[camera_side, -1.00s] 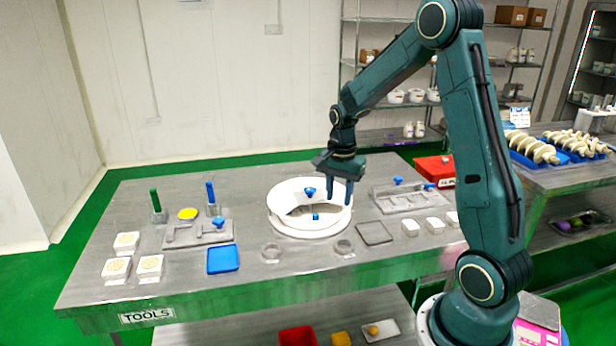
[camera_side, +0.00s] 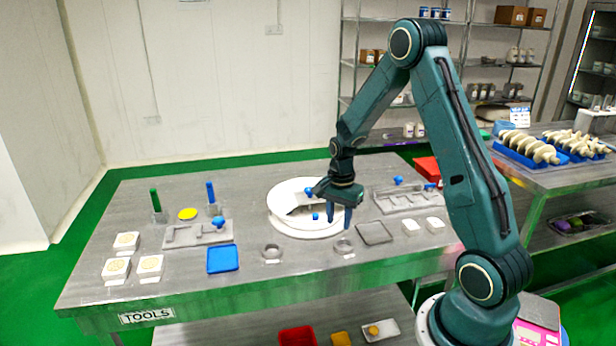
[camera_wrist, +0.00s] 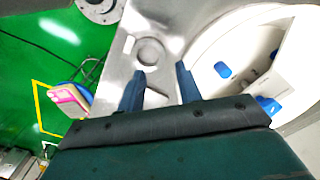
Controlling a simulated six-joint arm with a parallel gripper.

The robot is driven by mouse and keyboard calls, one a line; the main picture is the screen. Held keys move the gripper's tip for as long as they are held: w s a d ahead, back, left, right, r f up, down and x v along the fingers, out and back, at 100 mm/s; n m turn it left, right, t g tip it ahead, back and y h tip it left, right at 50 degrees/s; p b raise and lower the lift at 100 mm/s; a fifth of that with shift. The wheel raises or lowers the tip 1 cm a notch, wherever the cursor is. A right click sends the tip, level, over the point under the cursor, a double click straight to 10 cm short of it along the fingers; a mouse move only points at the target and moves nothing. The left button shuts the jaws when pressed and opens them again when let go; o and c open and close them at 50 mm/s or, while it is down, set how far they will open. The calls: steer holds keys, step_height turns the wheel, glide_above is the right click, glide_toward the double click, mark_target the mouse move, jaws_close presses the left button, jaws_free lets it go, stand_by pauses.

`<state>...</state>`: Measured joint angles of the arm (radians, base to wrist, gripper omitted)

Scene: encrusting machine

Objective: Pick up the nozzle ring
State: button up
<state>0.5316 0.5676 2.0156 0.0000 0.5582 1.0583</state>
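Two small grey rings lie flat near the table's front edge in the side view: a left ring (camera_side: 272,251) and a right ring (camera_side: 343,246). I cannot tell which is the nozzle ring. My gripper (camera_side: 339,226) points down, open and empty, above and slightly behind the right ring. In the wrist view a grey ring (camera_wrist: 150,52) lies on the metal table just beyond the fingertips, roughly in line with the gap between the open fingers (camera_wrist: 160,70). The fingers do not appear to touch it.
The round white machine bowl (camera_side: 285,222) with blue knobs stands close behind and left of my gripper. A grey square tray (camera_side: 375,233) lies right of the right ring. A blue tray (camera_side: 223,259) lies further left. The table's front edge is near.

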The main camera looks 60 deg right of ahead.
mark_target(337, 242)
steer(key=shift+f, duration=0.9)
steer(key=shift+f, duration=0.1)
steer(key=shift+w+f, duration=0.1)
steer(key=shift+f, duration=2.4)
steer(key=shift+c, duration=0.2)
jaws_close()
